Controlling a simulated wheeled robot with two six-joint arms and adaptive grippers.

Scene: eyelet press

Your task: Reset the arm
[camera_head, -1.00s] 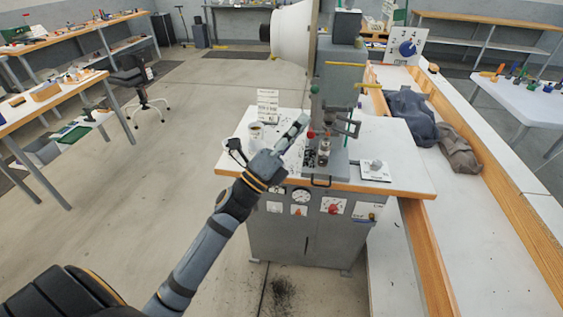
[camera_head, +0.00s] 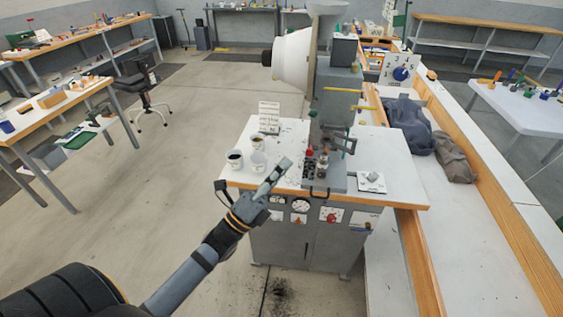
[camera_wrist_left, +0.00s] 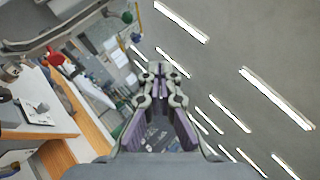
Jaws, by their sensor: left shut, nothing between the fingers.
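My left gripper (camera_head: 284,165) is shut and empty, above the front part of the white press table (camera_head: 400,190), left of the press. Its fingers also show in the left wrist view (camera_wrist_left: 160,75), with nothing between them. The grey eyelet press (camera_head: 338,95) stands on the table with a red knob (camera_head: 310,153) near its base. My right gripper is not in view.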

